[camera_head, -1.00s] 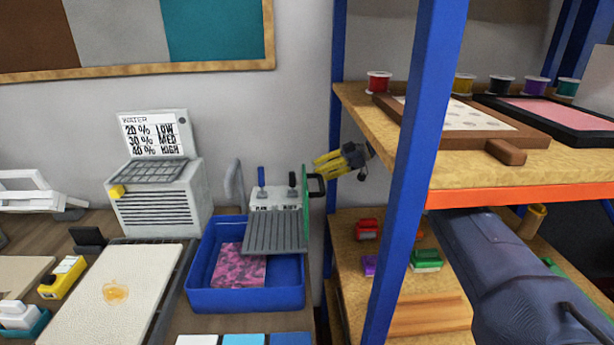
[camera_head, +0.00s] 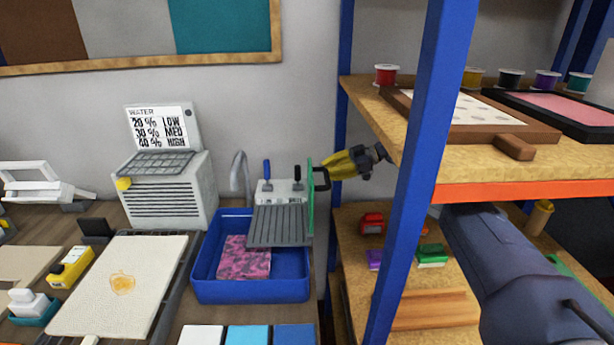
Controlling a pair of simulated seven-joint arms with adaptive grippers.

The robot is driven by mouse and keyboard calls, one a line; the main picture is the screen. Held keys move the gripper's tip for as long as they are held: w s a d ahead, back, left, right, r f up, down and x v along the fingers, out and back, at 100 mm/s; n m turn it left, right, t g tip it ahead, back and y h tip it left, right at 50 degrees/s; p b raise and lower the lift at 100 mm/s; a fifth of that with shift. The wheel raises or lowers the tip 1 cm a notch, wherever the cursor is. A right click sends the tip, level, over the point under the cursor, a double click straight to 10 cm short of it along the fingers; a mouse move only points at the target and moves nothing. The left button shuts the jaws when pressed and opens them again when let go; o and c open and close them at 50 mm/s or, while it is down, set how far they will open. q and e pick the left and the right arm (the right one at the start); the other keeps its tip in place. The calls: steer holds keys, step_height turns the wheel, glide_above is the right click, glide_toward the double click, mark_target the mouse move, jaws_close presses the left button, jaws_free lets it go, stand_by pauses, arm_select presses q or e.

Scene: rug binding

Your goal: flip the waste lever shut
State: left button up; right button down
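Two small levers rise from a white box (camera_head: 281,190) against the wall behind the blue sink tub: a blue lever (camera_head: 267,170) on the left and a black lever (camera_head: 297,174) on the right. Both stand roughly upright. The box's labels are too small and partly covered to read, so I cannot tell by lettering which is the waste lever. A grey ribbed drain board (camera_head: 279,226) and a green panel (camera_head: 310,198) stand in front of and beside the box.
The blue tub (camera_head: 252,291) holds a pink patterned block (camera_head: 244,257). A grey spout (camera_head: 239,171) stands left of the levers. A blue shelf post (camera_head: 415,170) and wooden shelf (camera_head: 480,172) crowd the right.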

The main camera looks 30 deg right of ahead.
mark_target(298, 173)
steer(key=s+a+f+n+t+y, duration=0.1)
steer(key=s+a+f+n, duration=0.15)
steer(key=f+n, duration=0.2)
step_height(298, 173, up, 3)
steer(key=s+n+t, duration=0.3)
steer(key=n+t, duration=0.1)
steer(key=n, duration=0.4)
steer(key=shift+t, duration=0.3)
steer(key=shift+r+x, duration=0.1)
steer(key=shift+x, duration=2.25)
steer(key=shift+r+x, duration=0.15)
steer(key=shift+x, duration=2.2)
steer(key=shift+w, duration=0.1)
